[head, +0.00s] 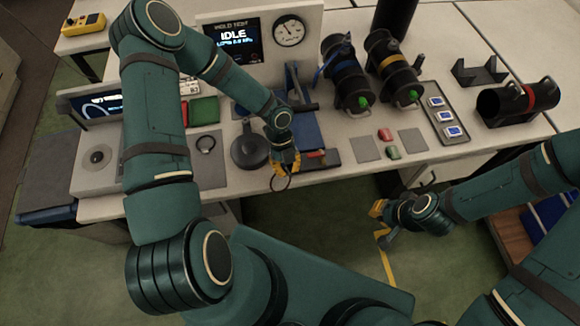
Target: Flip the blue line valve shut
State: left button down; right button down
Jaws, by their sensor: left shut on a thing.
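My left gripper (284,164) has yellow fingertips and is shut on a thin dark ring (281,184), whose loop hangs at the bench's front edge. A blue fixture (306,128) with upright blue posts stands just behind it; the arm hides part of it. A black cylinder with a blue band (345,70) lies behind and to the right, with a green knob at its near end. I cannot tell which part is the blue line valve. My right gripper (380,222) is open and empty, out over the floor in front of the bench.
A second cylinder with a yellow band (393,62) lies beside the blue-banded one. A red-banded cylinder (518,100) lies at the right. A gauge panel (268,30) reading IDLE stands at the back.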

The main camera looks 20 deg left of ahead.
pick_arm(q)
jog(key=shift+w+a+m, duration=0.1)
jog(key=shift+a+m, duration=0.1)
jog(key=shift+m, duration=0.3)
jog(key=shift+w, duration=0.1)
jog(key=shift+w+d, duration=0.35)
jog(key=shift+w, duration=0.3)
